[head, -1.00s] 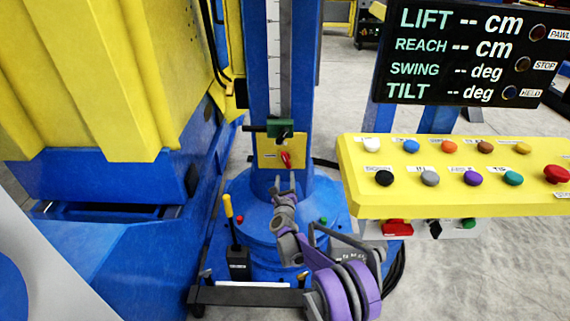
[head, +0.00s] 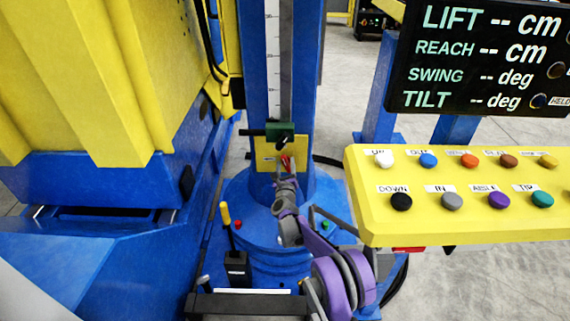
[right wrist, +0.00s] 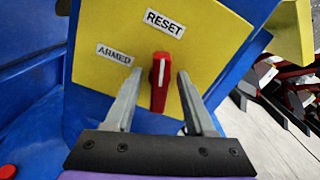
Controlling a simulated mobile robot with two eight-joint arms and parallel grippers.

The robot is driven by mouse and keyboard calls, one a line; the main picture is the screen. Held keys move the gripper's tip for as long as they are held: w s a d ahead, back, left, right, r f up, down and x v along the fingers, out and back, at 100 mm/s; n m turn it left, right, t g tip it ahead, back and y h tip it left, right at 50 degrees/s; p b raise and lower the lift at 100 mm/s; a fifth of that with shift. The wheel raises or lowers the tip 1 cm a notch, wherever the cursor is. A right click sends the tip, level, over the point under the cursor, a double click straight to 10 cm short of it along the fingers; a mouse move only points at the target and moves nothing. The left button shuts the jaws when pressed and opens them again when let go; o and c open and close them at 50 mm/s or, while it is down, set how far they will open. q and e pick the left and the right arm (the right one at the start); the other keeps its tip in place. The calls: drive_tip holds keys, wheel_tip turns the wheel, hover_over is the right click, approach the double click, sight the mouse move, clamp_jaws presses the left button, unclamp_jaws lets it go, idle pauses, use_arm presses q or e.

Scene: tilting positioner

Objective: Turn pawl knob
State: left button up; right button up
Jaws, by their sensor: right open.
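The pawl knob is red with a white line and sits on a yellow plate on the blue column. It shows small in the head view (head: 286,163) and large in the right wrist view (right wrist: 159,92). Its white line points up, roughly toward the RESET label (right wrist: 165,23). The ARMED label (right wrist: 118,54) is up and left of the knob. My right gripper (right wrist: 160,75) is open, with one finger on each side of the knob and a visible gap on both sides. It also shows in the head view (head: 285,178). My left gripper is not in view.
A green clamp block (head: 280,134) sits just above the plate on the column scale. A yellow button panel (head: 450,222) and a black display (head: 480,60) stand to the right. A yellow-handled lever (head: 228,222) rises at the lower left of the column.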

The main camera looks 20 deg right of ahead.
drive_tip(key=shift+s, duration=0.1)
drive_tip(key=shift+c, duration=0.2)
clamp_jaws()
drive_tip(key=shift+n, duration=0.4)
drive_tip(key=n+b, duration=0.1)
drive_tip(key=n, duration=0.1)
drive_tip(key=shift+a+f+n+b, duration=0.1)
drive_tip(key=shift+n+b, duration=0.2)
drive_tip(key=shift+n, duration=0.1)
drive_tip(key=n+b, duration=0.1)
drive_tip(key=n, duration=0.2)
drive_tip(key=shift+a+f+n, duration=0.1)
drive_tip(key=shift+n, duration=0.2)
drive_tip(key=n+b, duration=0.1)
drive_tip(key=n, duration=0.2)
drive_tip(key=shift+f+n+b, duration=0.1)
drive_tip(key=shift+n+b, duration=0.2)
drive_tip(key=shift+n, duration=1.5)
